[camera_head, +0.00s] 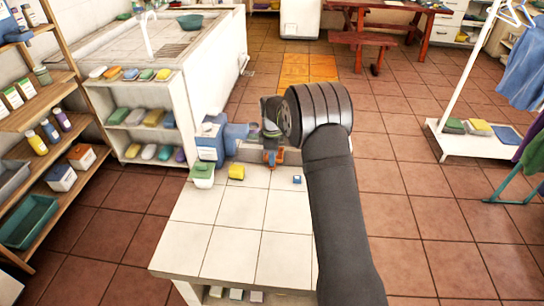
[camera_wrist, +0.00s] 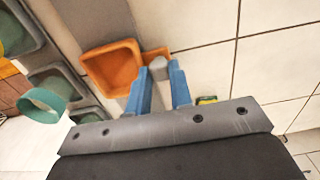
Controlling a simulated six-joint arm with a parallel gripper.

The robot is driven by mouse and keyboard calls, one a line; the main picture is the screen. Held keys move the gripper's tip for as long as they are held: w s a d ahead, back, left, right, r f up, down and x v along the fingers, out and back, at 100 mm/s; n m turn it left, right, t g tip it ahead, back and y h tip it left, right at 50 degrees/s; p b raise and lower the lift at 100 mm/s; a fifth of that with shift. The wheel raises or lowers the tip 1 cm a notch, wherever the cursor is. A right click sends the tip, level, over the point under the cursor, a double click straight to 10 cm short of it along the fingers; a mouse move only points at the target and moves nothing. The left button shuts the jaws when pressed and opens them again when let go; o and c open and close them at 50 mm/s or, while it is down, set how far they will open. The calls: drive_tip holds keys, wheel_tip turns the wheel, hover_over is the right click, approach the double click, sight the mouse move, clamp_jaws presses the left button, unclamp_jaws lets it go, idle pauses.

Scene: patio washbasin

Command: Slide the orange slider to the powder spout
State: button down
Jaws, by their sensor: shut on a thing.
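The orange slider (camera_wrist: 112,68) is a square, open-topped orange cup in the wrist view. It sits beside a grey rail, with a small orange arm leading to a grey knob (camera_wrist: 158,68). My gripper (camera_wrist: 159,72) has its two blue fingers closed around this knob. In the head view a bit of the orange slider (camera_head: 274,157) shows low beside my wrist, at the back edge of the white tiled table (camera_head: 230,222). Grey-rimmed square openings (camera_wrist: 56,82) line the rail on the left; I cannot tell which is the powder spout.
A green ring (camera_wrist: 45,105) stands left of my fingers. A blue-and-white box (camera_head: 210,140), a green-lidded tub (camera_head: 203,174), a yellow block (camera_head: 236,172) and a small blue block (camera_head: 297,180) are on the table. The table's front is clear.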

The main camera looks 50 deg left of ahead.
drive_tip(key=w+d, duration=0.2)
drive_tip(key=shift+w+d, duration=0.35)
drive_tip(key=c, duration=1.3)
unclamp_jaws()
wheel_tip(320, 180, up, 18)
drive_tip(key=shift+f, duration=0.2)
